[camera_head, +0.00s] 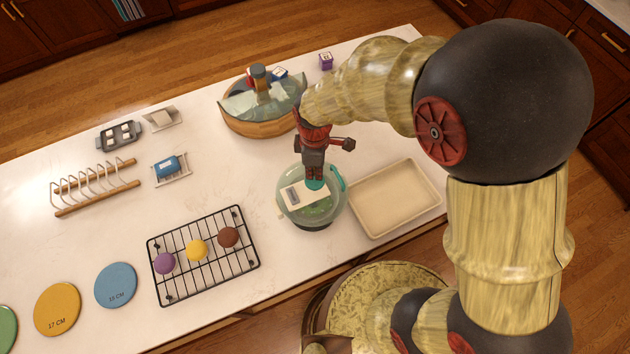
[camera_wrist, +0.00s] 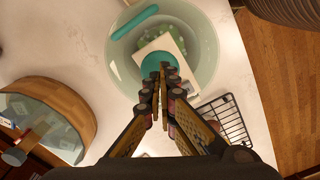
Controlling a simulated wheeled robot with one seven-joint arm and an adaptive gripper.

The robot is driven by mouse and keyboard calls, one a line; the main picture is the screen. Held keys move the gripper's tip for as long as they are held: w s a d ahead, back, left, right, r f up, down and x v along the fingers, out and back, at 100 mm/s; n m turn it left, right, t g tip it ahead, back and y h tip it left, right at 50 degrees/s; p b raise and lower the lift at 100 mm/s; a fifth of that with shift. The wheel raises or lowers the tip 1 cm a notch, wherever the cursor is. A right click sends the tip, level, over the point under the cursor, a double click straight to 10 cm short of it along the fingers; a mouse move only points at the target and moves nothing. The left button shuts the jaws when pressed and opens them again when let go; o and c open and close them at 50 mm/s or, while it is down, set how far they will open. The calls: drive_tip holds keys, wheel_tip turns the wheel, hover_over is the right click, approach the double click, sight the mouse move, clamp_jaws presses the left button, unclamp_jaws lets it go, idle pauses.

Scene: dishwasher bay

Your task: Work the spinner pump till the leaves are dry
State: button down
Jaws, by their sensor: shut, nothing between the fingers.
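The salad spinner (camera_head: 329,213) is a clear greenish bowl with a lid, standing near the front edge of the white counter. Green leaves show through it. Its teal pump knob (camera_head: 315,184) is in the middle of the lid, and a teal handle piece is at the rim. In the wrist view the spinner (camera_wrist: 205,38) and its teal knob (camera_wrist: 158,63) show ahead of the fingers. My gripper (camera_head: 314,176) is shut and empty, pointing down with its fingertips at the knob. It also shows in the wrist view (camera_wrist: 160,77); its fingertips overlap the knob, and I cannot tell if they touch.
A cream tray (camera_head: 395,199) stands close right of the spinner. A black cooling rack (camera_head: 204,276) with purple, yellow and brown rounds lies to the left. A wooden tub (camera_head: 262,127) stands behind. The counter left of the spinner is partly clear.

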sight(315, 181)
drive_tip(key=shift+f+b, duration=1.75)
drive_tip(key=shift+f, duration=0.85)
drive_tip(key=shift+r+p, duration=1.7)
drive_tip(key=shift+r, duration=0.9)
wheel_tip(315, 181, up, 6)
drive_tip(key=p, duration=0.3)
drive_tip(key=shift+p, duration=0.35)
